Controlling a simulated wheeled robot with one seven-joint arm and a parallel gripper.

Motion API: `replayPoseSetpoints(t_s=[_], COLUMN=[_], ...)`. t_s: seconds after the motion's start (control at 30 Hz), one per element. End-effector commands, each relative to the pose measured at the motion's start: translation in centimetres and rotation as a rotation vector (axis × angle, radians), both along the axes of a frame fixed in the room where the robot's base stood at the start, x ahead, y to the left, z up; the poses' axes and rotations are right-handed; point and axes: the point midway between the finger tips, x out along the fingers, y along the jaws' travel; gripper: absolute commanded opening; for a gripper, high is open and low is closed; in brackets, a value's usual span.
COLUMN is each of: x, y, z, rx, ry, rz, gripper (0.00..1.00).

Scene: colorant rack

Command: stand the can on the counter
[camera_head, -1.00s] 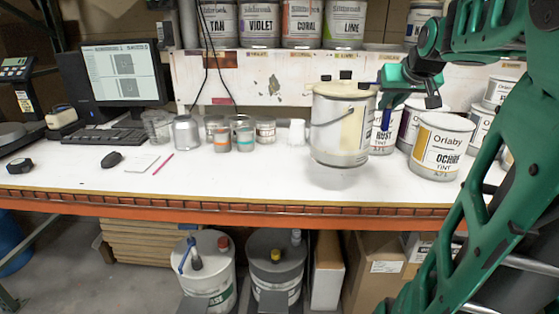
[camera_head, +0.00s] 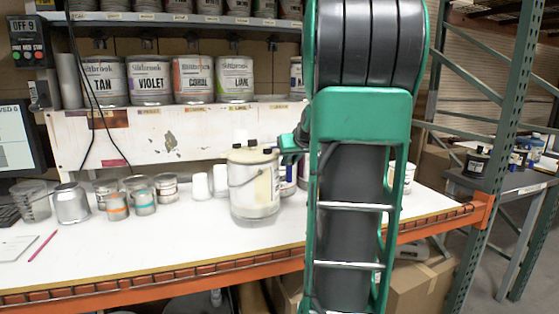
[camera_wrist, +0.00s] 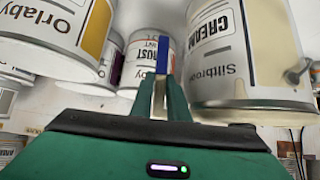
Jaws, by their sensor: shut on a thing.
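The can (camera_head: 254,188) is a large pale paint can with a cream stain down its side and a wire bail. My gripper (camera_head: 291,150) is shut at the can's upper right edge, mostly hidden behind my arm. The exact grip is hidden.
Small tins (camera_head: 141,196) and white cups (camera_head: 201,186) stand left of the can. Other paint cans, including an Orlaby one (camera_wrist: 65,30), stand close by in the wrist view. A shelf with labelled cans (camera_head: 150,80) is behind. The counter's front left is mostly clear.

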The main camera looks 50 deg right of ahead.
Motion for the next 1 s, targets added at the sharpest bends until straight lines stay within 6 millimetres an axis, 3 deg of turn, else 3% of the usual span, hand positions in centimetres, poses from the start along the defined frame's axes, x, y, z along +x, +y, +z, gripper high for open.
replayPoseSetpoints(t_s=[0.23,0.47,0.73,0.97,1.0], x=[1.0,1.0,1.1,1.1,1.0], y=[-1.5,-1.6,-1.6,-1.5,-1.5], z=[-0.6,-1.5,-4.4,-4.7,-5.1], rx=[-0.004,-0.005,-0.004,-0.005,0.000], ry=[-0.008,-0.008,-0.008,-0.008,0.000], rz=[0.001,0.000,0.001,0.003,0.003], gripper=[0.00,0.00,0.00,0.00,0.19])
